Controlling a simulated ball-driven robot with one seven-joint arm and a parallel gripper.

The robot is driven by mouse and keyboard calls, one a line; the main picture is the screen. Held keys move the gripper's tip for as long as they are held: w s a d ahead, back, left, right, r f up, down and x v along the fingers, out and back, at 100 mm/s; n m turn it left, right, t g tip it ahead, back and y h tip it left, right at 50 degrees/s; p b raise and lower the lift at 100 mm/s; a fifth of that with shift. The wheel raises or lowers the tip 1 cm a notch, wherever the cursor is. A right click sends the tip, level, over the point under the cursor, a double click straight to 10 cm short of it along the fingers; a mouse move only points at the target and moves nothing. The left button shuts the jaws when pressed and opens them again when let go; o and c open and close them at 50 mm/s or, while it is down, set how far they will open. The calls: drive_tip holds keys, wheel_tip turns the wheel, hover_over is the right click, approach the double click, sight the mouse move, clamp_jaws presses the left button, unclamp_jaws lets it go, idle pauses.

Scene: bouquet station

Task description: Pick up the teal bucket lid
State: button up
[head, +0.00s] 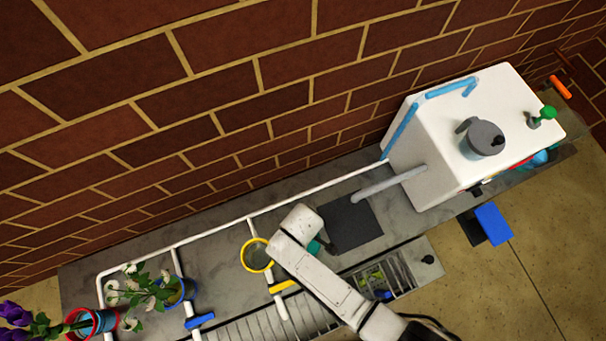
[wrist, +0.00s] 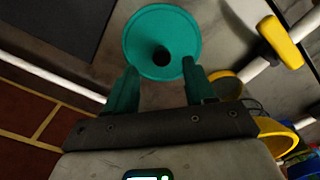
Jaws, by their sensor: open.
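The teal bucket lid (wrist: 136,38) is a round flat disc with a dark round knob (wrist: 161,57) near its middle. It lies on the grey counter at the top of the wrist view. My gripper (wrist: 160,66) is open, with its two teal fingers apart at the near side of the lid, one to each side of the knob. The knob is not gripped, and I cannot tell how high the fingers are above it. In the head view my arm covers most of this spot; only a small teal patch (head: 315,247) shows beside it.
A yellow-rimmed bucket (head: 257,243) stands just left of my arm. A yellow handle (wrist: 281,42) on a white pipe is close to the lid's right. A dark square plate (head: 354,222) lies on the other side. A white machine (head: 425,150) stands farther right.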

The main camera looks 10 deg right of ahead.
wheel_tip(320, 180, down, 4)
drive_tip(key=shift+s+r+b, duration=0.15)
drive_tip(key=shift+r+b, duration=0.1)
drive_tip(key=shift+b, duration=0.65)
drive_tip(key=shift+c, duration=0.2)
clamp_jaws()
